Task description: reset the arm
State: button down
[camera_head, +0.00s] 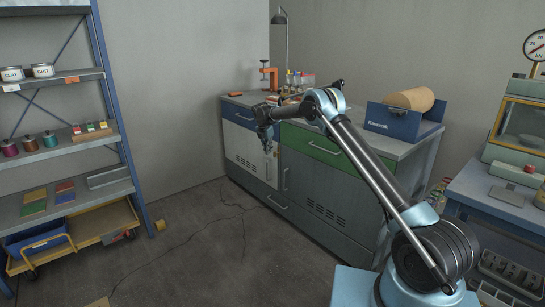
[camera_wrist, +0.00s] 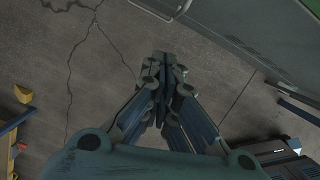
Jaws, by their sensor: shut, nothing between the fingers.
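My arm rises from the lower right of the head view and bends downward at its far end. My gripper (camera_head: 268,147) hangs in front of the bench cabinet (camera_head: 320,190), pointing down, above the floor. In the wrist view my gripper (camera_wrist: 163,65) has its fingers together, with nothing between them, over the cracked concrete floor (camera_wrist: 65,85).
A blue metal shelf (camera_head: 75,145) with tins, spools and boards stands at left, with a yellow cart (camera_head: 95,228) at its foot. An orange clamp (camera_head: 268,75) and a blue box with a brown roll (camera_head: 410,98) sit on the bench. The middle floor is clear.

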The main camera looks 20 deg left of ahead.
jog(key=d+v, duration=0.1)
jog(key=v, duration=0.5)
jog(key=s+d+r+m, duration=0.2)
jog(key=d+r+m, duration=0.2)
jog(key=d+r, duration=0.6)
jog(key=s+d+r+m, duration=0.1)
jog(key=d+r+m, duration=0.3)
jog(key=d+r, duration=0.65)
jog(key=s+d+r+m, duration=0.2)
jog(key=s+d+m, duration=0.2)
jog(key=s+d, duration=0.5)
jog(key=s+d+r+m, duration=0.2)
jog(key=s+d+m, duration=0.25)
jog(key=d, duration=0.85)
jog(key=s+d+f+m, duration=0.2)
jog(key=s+d+m, duration=0.2)
jog(key=s+d, duration=0.55)
jog(key=s+d+f+m, duration=0.2)
jog(key=s+d+m, duration=0.3)
jog(key=s, duration=0.8)
jog(key=s+d+f+m, duration=0.3)
jog(key=s+f, duration=0.4)
jog(key=s, duration=0.2)
jog(key=s+d+f+m+y, duration=0.1)
jog(key=s+d+f+m, duration=0.2)
jog(key=s+f, duration=0.5)
jog(key=shift+s+d, duration=0.4)
jog(key=shift+s, duration=0.4)
jog(key=shift+m, duration=0.25)
